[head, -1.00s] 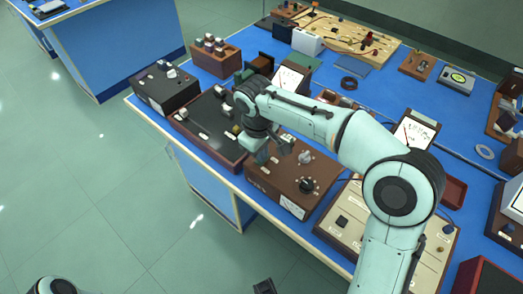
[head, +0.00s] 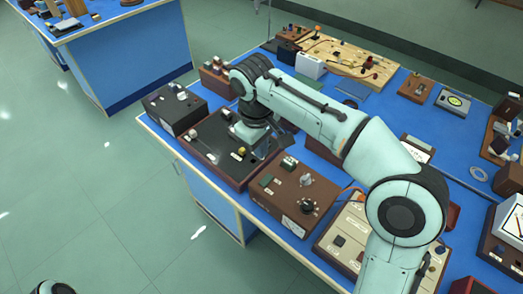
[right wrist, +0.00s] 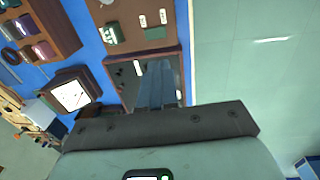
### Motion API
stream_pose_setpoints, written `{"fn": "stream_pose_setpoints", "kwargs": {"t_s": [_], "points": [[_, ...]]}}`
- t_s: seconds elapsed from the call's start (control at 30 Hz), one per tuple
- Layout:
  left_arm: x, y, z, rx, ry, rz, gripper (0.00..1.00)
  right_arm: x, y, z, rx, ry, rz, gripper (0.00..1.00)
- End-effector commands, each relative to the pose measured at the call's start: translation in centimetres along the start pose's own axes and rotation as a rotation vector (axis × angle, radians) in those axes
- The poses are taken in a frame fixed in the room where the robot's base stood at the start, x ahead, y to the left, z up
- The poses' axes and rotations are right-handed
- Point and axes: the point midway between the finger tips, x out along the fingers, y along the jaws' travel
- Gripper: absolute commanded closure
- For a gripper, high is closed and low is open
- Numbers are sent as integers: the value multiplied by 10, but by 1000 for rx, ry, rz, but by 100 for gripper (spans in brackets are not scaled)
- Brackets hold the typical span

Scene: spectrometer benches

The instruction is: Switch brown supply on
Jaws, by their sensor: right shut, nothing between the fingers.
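The brown supply (head: 275,203) is a brown box at the middle of the blue bench's front edge. Its top carries a grey knob (head: 306,180), a black dial (head: 309,206) and green switch-like parts (head: 267,181). In the right wrist view a brown box with green parts, apparently this supply (right wrist: 132,15), is at the top. My right gripper (head: 258,148) is left of the supply, over a black-topped panel box. Its fingers (right wrist: 157,85) look closed and empty; in the head view my arm partly hides them.
The black-topped panel box (head: 205,135) in a brown frame adjoins the supply on the left; a black box (head: 172,108) stands beyond. A cream panel (head: 345,232) with switches is on the right. Several meters and boards stand behind. Open floor (head: 100,215) lies in front.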

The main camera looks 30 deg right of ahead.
Motion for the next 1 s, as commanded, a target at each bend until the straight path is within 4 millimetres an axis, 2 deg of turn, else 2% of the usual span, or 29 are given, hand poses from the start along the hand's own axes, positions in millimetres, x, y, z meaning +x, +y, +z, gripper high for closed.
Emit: {"fn": "stream_pose_setpoints", "kwargs": {"t_s": [0.73, 0.87, 1.0], "points": [[2, -1, 0, 0, -1, 0, 100, 0, 7, 1, 1, 3, 53, 100], [5, -2, 1, -1, -2, -1, 100, 11, 8, 1, 2, 0, 53, 100], [12, -5, 1, -2, -4, -2, 100, 36, 9, 2, 2, -2, 52, 100]]}}
